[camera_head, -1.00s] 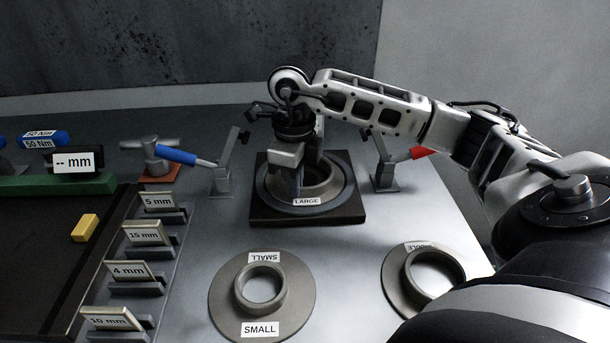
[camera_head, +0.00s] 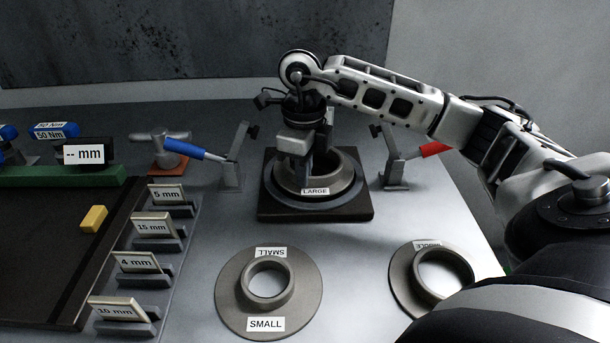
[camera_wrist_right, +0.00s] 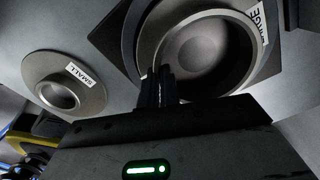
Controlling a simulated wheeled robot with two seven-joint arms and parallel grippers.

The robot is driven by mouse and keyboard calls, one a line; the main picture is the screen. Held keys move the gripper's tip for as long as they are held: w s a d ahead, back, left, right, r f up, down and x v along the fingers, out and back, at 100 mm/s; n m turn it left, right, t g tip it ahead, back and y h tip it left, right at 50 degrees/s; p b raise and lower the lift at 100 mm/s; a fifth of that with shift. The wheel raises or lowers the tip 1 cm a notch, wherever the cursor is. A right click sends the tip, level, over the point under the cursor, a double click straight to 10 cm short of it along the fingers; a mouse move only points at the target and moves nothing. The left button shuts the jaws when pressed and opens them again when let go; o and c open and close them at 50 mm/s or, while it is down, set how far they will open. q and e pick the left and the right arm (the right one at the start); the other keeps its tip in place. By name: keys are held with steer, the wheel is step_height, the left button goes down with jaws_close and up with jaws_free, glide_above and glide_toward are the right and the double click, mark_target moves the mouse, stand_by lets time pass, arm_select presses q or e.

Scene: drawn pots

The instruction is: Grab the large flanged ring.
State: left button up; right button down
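The large flanged ring (camera_head: 340,182), grey with a "LARGE" label, is over a dark square base (camera_head: 350,212). It appears raised slightly, with a dark round seat showing below its flange. My right gripper (camera_head: 305,172) points down at the ring's left wall. In the right wrist view, the fingers (camera_wrist_right: 160,87) are close together on the wall of the large ring (camera_wrist_right: 150,38), and the label shows at upper right. The fingertips are partly hidden by the wall. My left gripper is not in view.
Toggle clamps with a blue handle (camera_head: 184,149) and a red handle (camera_head: 433,150) flank the base. The small ring (camera_head: 232,290) and another flanged ring (camera_head: 403,275) lie in front. Labelled plates (camera_head: 152,228) stand in holders at left. Table between is clear.

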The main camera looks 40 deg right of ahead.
steer(key=s+a+r, duration=0.8)
steer(key=s+r, duration=0.3)
steer(key=shift+s+r+p, duration=0.2)
steer(key=shift+r+p, duration=0.2)
